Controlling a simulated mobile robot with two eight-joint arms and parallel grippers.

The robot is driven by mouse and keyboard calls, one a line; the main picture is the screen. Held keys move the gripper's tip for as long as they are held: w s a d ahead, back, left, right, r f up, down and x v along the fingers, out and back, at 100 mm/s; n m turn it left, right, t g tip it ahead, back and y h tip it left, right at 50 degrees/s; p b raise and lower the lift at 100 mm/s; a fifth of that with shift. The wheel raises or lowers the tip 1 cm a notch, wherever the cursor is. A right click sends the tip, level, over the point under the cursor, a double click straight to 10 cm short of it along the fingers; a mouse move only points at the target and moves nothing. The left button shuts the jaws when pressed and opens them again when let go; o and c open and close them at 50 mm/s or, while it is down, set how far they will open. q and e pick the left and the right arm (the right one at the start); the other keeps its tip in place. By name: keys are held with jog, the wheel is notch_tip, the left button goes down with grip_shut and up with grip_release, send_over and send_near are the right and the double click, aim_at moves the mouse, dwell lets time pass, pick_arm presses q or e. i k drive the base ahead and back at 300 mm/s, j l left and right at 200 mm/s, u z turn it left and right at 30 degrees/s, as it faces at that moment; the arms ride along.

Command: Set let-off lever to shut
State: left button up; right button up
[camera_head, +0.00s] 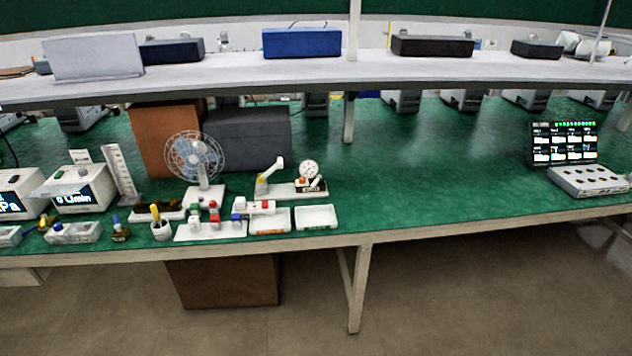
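A small white pump unit (285,190) stands on the green bench, left of the picture's middle. It has a raised white handle (272,168) at its left end, tilted up to the right, and a round white dial gauge (308,168) at its right end. Small red-orange and dark parts sit below the gauge. They are too small to tell which is the let-off lever or how it is set. Neither of my grippers is in view.
A fan (195,158) stands left of the pump. In front are white trays (316,217) and a white base with coloured fittings (212,226). A shelf (230,76) overhangs the bench.

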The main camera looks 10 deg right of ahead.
aim_at(316, 183)
jog(key=i+u, duration=0.1)
jog(key=i, duration=0.45)
jog(key=i+l+u, duration=0.15)
jog(key=i, duration=0.35)
jog(key=i+u, duration=0.1)
jog(key=i, duration=0.45)
jog(key=i+l+u, duration=0.1)
jog(key=i+l, duration=0.15)
jog(key=i, duration=0.25)
